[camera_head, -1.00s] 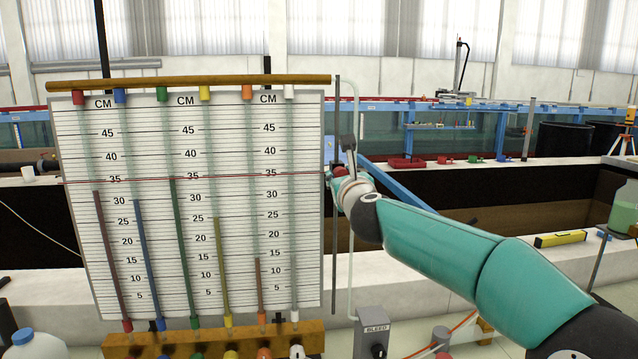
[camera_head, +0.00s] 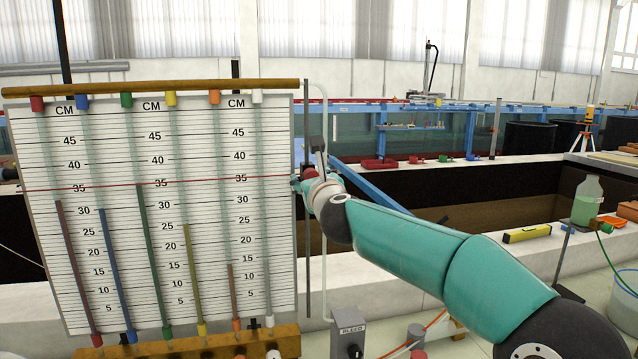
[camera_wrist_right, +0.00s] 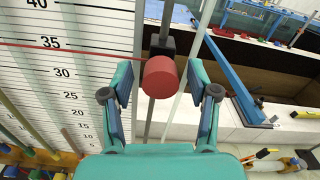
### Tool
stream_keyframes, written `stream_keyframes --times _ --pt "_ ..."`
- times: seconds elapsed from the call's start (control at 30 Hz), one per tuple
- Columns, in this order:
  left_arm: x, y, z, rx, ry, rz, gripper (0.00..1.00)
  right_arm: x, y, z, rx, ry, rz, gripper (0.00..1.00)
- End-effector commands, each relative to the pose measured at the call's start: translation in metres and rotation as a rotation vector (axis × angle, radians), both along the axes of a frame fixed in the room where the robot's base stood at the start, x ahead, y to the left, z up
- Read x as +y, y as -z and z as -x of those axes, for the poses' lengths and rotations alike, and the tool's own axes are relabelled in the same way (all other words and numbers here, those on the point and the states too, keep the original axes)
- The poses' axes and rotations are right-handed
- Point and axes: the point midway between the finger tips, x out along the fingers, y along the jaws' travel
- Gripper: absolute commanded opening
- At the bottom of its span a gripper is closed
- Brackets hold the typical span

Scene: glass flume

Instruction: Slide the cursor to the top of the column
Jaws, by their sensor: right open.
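The white manometer board (camera_head: 222,300) carries a CM scale and several coloured tubes. The cursor's thin red line (camera_head: 120,187) crosses it at about the 35 mark. The cursor's red round knob (camera_wrist_right: 160,77) sits on a dark block on the vertical rod (camera_head: 307,255) at the board's right edge. My right gripper (camera_head: 311,180) is at the knob. In the right wrist view its open fingers (camera_wrist_right: 158,84) stand on either side of the knob, with visible gaps. In the head view the hand mostly hides the knob. My left gripper is not in view.
A wooden bar (camera_head: 150,89) runs along the board's top. A pale pipe (camera_head: 325,130) runs beside the rod. A grey BLEED box (camera_head: 348,330) stands below. The blue-framed glass flume (camera_head: 460,125) lies behind. The rod above the knob looks clear.

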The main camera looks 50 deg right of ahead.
Motion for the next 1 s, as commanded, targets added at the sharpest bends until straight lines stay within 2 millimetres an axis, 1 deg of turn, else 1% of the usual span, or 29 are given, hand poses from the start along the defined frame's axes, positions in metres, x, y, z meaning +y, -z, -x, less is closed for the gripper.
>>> stream_keyframes --times 0.17,0.4,0.6,0.7,0.8,1.0 --pt "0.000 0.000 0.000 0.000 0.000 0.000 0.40 0.012 -0.001 0.015 -0.002 -0.002 0.000 0.60" --pt "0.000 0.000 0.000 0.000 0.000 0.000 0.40 0.042 -0.001 0.053 -0.004 -0.003 0.001 0.60" --pt "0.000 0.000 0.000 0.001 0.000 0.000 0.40 0.063 0.000 0.080 -0.004 -0.002 -0.001 0.60" --pt "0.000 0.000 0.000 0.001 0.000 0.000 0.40 0.069 0.000 0.088 -0.003 0.000 0.000 0.60" --pt "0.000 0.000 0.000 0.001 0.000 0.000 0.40 0.073 0.001 0.092 -0.001 0.000 -0.001 0.60" --pt "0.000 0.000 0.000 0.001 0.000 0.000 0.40 0.073 0.001 0.093 0.000 0.001 0.000 0.60"
